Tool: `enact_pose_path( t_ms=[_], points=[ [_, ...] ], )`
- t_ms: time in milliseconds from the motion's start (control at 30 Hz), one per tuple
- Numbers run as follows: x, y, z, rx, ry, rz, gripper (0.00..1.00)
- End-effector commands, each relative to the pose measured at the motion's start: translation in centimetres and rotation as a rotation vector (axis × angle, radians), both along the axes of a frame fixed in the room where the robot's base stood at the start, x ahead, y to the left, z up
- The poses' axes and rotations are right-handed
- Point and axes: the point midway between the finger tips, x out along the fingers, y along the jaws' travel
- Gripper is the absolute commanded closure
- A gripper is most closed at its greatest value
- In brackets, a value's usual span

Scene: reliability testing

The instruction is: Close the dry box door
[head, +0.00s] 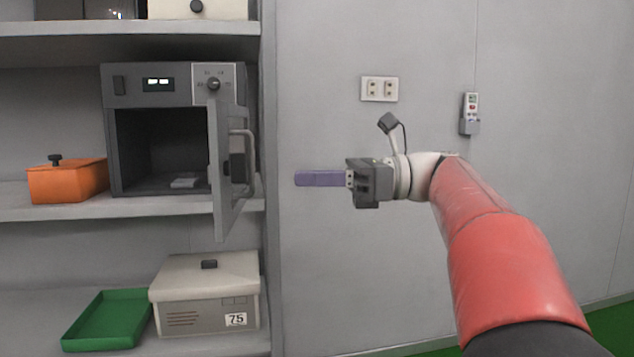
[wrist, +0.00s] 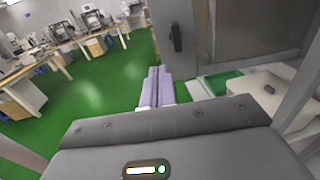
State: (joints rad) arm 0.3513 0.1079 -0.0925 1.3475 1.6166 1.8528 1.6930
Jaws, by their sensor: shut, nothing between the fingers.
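The dry box (head: 150,85) is a dark grey cabinet with a small display and a knob, standing on the middle shelf. Its door (head: 219,170) is hinged on the right and stands open, swung out toward me. The door has a light curved handle (head: 250,155). The door also shows in the wrist view (wrist: 235,35), at the upper right. My gripper (head: 298,179) has purple fingers that are shut and empty. It is to the right of the door, apart from it, pointing left. In the wrist view the fingers (wrist: 154,75) lie together beside the door.
An orange box (head: 68,183) sits left of the dry box. A small light object (head: 185,183) lies inside it. Below are a green tray (head: 106,322) and a beige case (head: 204,290).

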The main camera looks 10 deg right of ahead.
Motion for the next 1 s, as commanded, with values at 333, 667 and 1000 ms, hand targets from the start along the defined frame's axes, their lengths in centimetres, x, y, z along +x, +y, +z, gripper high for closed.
enact_pose_path(
  t_ms=[333, 667, 1000],
  points=[
    [1.1, 7.3, -0.1, -0.001, -0.001, 0.003, 1.0],
    [1.6, 10.3, -0.1, -0.002, -0.001, -0.002, 1.0],
    [1.6, 10.4, 0.0, -0.002, -0.001, -0.002, 1.0]
  ],
)
